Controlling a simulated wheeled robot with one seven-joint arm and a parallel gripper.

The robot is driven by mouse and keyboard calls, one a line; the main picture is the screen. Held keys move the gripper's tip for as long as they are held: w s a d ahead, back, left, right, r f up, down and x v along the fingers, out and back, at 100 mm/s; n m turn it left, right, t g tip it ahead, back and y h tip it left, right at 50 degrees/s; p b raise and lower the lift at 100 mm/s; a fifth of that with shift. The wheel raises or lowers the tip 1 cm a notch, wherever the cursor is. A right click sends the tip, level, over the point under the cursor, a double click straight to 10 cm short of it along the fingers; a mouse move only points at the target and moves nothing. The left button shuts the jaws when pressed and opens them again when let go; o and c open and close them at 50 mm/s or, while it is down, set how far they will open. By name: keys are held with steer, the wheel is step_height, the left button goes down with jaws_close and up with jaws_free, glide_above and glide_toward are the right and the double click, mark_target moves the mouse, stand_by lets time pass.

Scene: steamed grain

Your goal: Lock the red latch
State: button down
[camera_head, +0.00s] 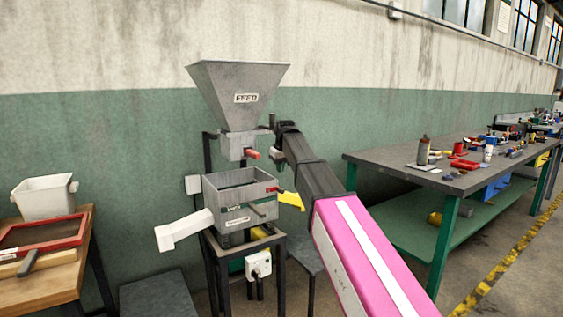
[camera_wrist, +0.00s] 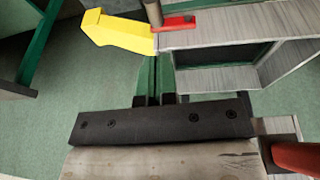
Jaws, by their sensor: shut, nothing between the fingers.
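The red latch (camera_head: 272,189) is a small bar at the top right edge of the grey box, beside the yellow spout (camera_head: 291,200). In the wrist view the red latch (camera_wrist: 177,22) lies at the box corner, with a round post at its left end and the yellow spout (camera_wrist: 116,31) touching or close by. My gripper (camera_head: 277,152) is shut and empty, above the box and right of the hopper outlet, apart from the latch. Its fingertips are small and dark in the head view.
The grey FEED hopper (camera_head: 238,92) stands above the box (camera_head: 240,217), with a red handle (camera_head: 252,153) at its outlet close to my gripper. A white chute (camera_head: 184,230) sticks out left. A cluttered workbench (camera_head: 400,165) stands right and a wooden table (camera_head: 45,285) left.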

mark_target(280, 188)
steer(key=x, duration=0.5)
steer(key=shift+s+d+f, duration=0.15)
steer(key=shift+d+f, duration=0.05)
steer(key=shift+f, duration=0.25)
steer(key=shift+d+f, duration=0.15)
steer(key=shift+f, duration=0.8)
steer(key=shift+w+f+y, duration=0.1)
steer(key=shift+w+y, duration=0.1)
steer(key=shift+y, duration=0.1)
